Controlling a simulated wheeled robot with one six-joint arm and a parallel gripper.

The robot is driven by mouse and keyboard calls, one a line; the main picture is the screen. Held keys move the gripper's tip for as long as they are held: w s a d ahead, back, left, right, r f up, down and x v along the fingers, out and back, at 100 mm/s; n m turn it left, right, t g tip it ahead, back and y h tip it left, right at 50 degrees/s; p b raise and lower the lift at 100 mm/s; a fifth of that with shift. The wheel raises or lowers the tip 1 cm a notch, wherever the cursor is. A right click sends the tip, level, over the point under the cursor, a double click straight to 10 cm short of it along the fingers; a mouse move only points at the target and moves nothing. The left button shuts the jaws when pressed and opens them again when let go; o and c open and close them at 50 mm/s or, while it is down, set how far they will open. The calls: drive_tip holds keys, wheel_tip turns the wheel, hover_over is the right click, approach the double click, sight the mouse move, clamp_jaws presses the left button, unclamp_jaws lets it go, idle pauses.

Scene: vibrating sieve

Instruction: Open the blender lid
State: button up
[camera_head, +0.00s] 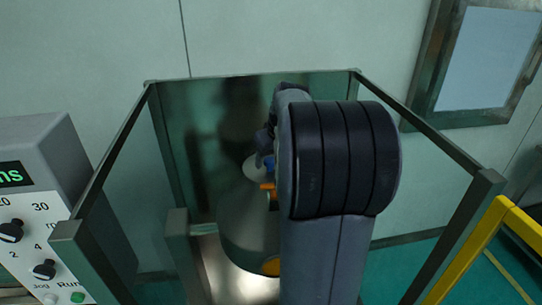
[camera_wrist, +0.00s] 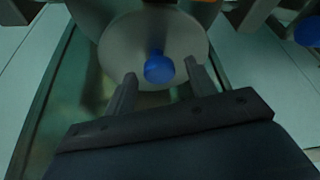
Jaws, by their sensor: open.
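The blender lid (camera_wrist: 128,50) is a pale grey disc with a round blue knob (camera_wrist: 158,68) at its middle in the wrist view. In the head view the lid (camera_head: 252,168) tops a dark grey conical vessel (camera_head: 243,225), and part of the blue knob (camera_head: 269,162) shows beside my arm. My gripper (camera_wrist: 161,80) is open, its two fingers on either side of the knob in the picture. I cannot tell whether they touch it. In the head view my arm hides the fingers and the right part of the vessel.
A frame with dark posts (camera_head: 178,225) and transparent panels surrounds the vessel. A control box (camera_head: 45,190) with knobs stands at the left. A yellow rail (camera_head: 470,250) is at the right, and a framed window (camera_head: 490,60) is on the back wall.

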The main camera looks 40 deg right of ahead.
clamp_jaws()
idle(0.6)
